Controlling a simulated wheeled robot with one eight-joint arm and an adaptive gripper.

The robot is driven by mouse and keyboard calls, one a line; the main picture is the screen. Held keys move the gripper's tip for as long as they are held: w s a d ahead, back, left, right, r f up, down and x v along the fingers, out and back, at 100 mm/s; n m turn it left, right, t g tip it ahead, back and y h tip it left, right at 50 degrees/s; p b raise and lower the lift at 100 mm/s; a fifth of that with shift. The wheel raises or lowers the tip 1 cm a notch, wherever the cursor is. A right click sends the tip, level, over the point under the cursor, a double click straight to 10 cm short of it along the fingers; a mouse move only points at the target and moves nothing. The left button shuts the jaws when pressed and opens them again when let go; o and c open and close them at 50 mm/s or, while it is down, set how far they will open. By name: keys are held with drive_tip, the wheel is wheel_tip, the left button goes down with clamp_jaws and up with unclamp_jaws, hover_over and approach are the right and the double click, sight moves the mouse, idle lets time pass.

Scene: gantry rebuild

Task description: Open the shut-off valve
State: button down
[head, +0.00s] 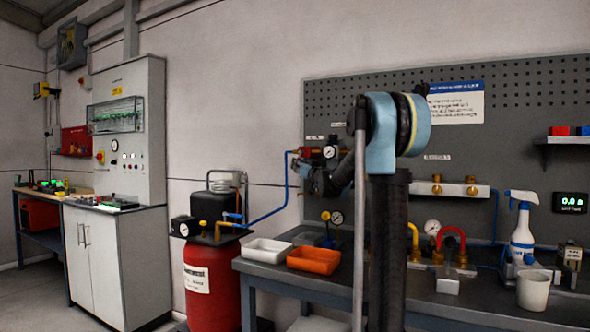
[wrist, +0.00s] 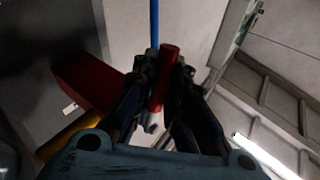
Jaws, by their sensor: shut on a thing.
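The shut-off valve's red handle (wrist: 168,70) stands between the two dark fingers of my gripper (wrist: 160,88) in the wrist view. My gripper is shut on this handle. In the head view my gripper (head: 304,170) is at the perforated wall panel's left edge, beside red valve parts (head: 304,151) and a round gauge (head: 330,152). A blue pipe (head: 270,222) runs from there down towards the red tank. The valve body is mostly hidden behind my fingers, and I cannot tell the handle's exact angle.
Below are a workbench (head: 262,266) with a white tray (head: 266,250) and an orange tray (head: 313,260). A red tank (head: 212,285) stands left of it. A red block (wrist: 88,85) and a yellow pipe (wrist: 72,132) lie close left of my gripper in the wrist view.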

drive_tip(key=c, duration=1.6)
unclamp_jaws()
drive_tip(key=shift+d, duration=0.1)
drive_tip(key=v, duration=1.2)
drive_tip(key=shift+c, duration=0.5)
